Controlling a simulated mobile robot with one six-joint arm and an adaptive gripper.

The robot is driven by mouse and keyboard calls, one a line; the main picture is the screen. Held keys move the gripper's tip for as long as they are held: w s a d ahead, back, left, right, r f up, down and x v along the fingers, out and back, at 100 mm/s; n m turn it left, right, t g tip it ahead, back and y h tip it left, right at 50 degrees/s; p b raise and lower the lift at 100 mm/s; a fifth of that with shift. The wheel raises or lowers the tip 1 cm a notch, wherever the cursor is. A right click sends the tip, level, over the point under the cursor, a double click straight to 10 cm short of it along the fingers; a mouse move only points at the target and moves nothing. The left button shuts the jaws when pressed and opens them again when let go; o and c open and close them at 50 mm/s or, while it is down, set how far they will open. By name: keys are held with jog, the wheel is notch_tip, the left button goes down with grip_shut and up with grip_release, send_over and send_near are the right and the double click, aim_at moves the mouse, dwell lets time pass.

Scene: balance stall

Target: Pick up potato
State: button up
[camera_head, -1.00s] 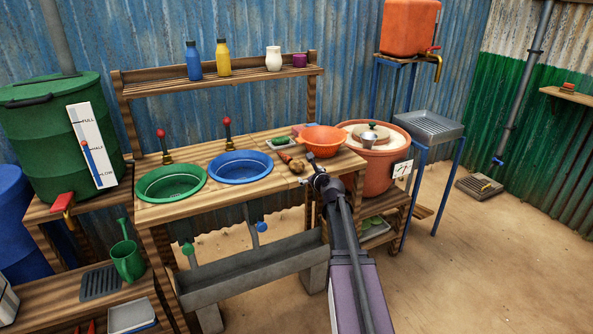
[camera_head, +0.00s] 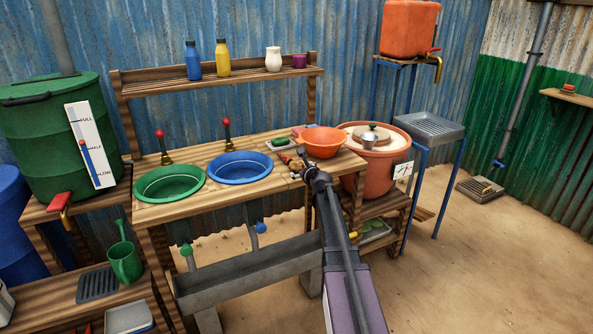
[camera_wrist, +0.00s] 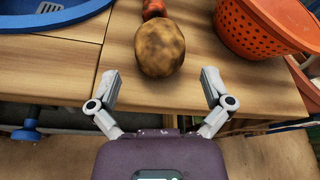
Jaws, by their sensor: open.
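The potato (camera_wrist: 160,48) is a brown, mottled, rounded lump on the wooden table (camera_wrist: 75,82) in the wrist view. My gripper (camera_wrist: 160,82) is open and empty, its two fingers apart on either side of and just short of the potato. In the head view my gripper (camera_head: 303,165) reaches the front right part of the table, and the potato is small and largely hidden there.
An orange perforated colander (camera_wrist: 255,28) stands right of the potato. A reddish item (camera_wrist: 153,9) lies just behind it. A blue basin (camera_head: 239,168) is to the left, with a green basin (camera_head: 170,183) beyond. A small tray (camera_head: 283,143) sits behind.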

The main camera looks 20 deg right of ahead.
aim_at(296, 166)
jog(key=shift+w+f, duration=0.1)
jog(key=shift+w, duration=0.25)
jog(key=shift+b+x, duration=0.7)
jog(key=shift+x, duration=1.85)
jog(key=c, duration=1)
